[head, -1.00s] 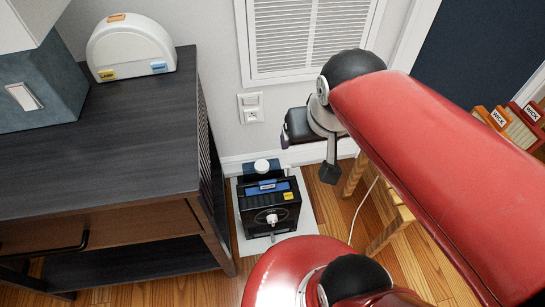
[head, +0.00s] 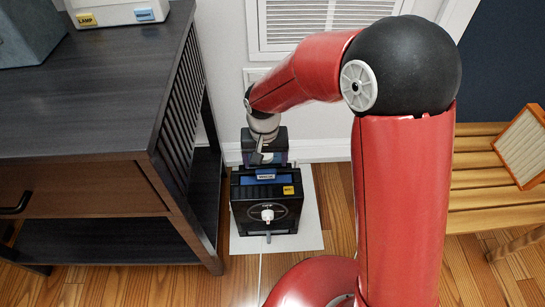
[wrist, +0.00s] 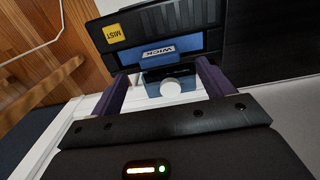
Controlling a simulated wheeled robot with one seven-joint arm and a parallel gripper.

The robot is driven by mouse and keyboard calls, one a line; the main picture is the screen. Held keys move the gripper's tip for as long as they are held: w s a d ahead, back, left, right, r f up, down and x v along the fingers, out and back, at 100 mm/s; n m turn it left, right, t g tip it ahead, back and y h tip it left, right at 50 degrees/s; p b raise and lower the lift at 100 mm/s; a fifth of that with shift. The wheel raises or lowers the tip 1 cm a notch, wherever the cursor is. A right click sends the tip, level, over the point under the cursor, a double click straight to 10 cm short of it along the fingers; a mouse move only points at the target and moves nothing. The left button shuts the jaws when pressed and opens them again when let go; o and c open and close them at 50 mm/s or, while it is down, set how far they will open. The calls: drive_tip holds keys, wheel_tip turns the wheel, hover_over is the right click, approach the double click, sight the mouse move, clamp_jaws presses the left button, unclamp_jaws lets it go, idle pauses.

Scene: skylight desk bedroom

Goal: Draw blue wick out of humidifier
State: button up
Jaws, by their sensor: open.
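The humidifier (head: 267,213) is a black box with a dial and a yellow label, standing on a white sheet on the floor. The blue wick (head: 266,178), with a white label, lies along its top. In the wrist view the wick (wrist: 160,50) sits in the humidifier's top beside the yellow label. My gripper (wrist: 163,72) is open, its two dark purple fingers apart, with the wick just ahead of and between the tips. It is empty; I cannot tell whether the fingers touch anything. In the head view my gripper hides the space behind the humidifier.
A dark cabinet (head: 90,185) stands close on the left. The wall with a vent (head: 325,22) is behind. A wooden bench (head: 480,190) holding a framed filter (head: 524,147) is on the right.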

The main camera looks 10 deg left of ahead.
wheel_tip(320, 180, down, 7)
drive_tip(key=shift+r+b, duration=0.2)
drive_tip(key=shift+b, duration=0.45)
drive_tip(key=shift+c, duration=0.4)
drive_tip(key=c, duration=1)
drive_tip(key=shift+r+p, duration=6.2)
drive_tip(key=shift+r, duration=2.65)
wheel_tip(320, 180, up, 5)
drive_tip(key=p, duration=0.4)
hover_over(266, 170)
